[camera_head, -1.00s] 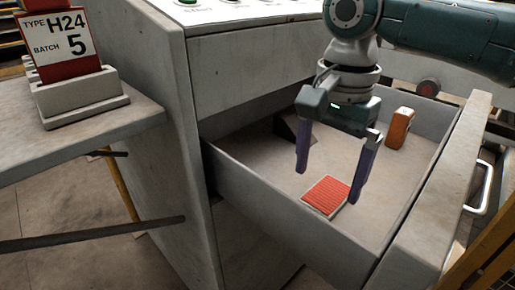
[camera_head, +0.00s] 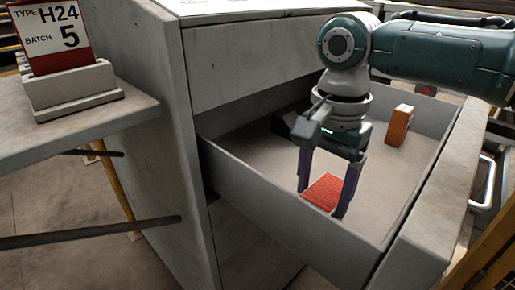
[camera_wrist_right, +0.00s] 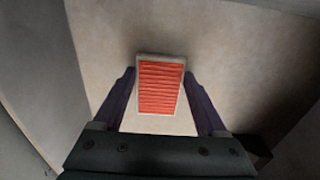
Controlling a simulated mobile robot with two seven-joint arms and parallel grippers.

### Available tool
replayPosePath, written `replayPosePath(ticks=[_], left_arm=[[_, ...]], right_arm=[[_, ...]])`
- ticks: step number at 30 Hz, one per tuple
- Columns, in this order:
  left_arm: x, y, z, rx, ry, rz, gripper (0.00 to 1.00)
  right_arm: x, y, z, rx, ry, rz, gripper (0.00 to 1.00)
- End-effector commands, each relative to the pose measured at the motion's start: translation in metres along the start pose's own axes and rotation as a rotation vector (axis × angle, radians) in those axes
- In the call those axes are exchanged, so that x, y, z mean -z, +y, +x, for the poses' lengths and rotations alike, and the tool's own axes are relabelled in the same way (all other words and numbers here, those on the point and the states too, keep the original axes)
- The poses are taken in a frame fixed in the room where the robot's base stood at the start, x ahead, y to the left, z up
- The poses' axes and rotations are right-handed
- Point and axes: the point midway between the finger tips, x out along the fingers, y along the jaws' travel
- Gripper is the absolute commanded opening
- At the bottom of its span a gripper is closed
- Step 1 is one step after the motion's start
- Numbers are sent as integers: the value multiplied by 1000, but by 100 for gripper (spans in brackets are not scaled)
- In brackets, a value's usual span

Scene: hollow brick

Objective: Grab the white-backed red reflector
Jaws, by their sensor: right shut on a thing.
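The red reflector (camera_head: 323,191) is a flat rectangle with a ribbed red face and a pale rim. It lies face up at the bottom of the open drawer (camera_head: 290,222). My right gripper (camera_head: 322,203) points down into the drawer, its purple fingers on either side of the reflector and shut on it. In the right wrist view the reflector (camera_wrist_right: 160,86) sits between the two fingers (camera_wrist_right: 160,103). Its white back is hidden. My left gripper is not in view.
An orange block (camera_head: 398,126) stands farther back in the drawer, and a dark wedge (camera_head: 288,124) lies at its back left. A sign holder (camera_head: 75,88) stands on the side shelf at left.

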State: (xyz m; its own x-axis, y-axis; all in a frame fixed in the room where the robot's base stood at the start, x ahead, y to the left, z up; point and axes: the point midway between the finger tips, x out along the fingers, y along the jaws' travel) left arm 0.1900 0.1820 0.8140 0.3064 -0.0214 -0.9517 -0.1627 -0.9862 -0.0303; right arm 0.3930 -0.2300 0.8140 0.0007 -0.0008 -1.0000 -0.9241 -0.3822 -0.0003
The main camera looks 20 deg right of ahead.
Motion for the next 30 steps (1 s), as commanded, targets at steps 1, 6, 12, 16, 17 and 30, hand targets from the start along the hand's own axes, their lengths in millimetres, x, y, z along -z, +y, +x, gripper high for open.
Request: replayPosePath(ticks=[1, 6, 12, 16, 17, 30], left_arm=[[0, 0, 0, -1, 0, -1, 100], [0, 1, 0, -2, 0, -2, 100], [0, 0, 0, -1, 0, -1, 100], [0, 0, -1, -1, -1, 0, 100], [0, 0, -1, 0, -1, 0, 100], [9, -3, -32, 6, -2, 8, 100]], right_arm=[[0, 0, 0, 0, 0, 0, 44], [0, 0, 0, 0, 0, 0, 25], [0, 0, 0, 0, 0, 0, 18], [0, 0, -2, 1, 0, 0, 18], [0, 0, -3, 1, 0, 0, 18], [0, -2, -90, 6, 1, -1, 18]])
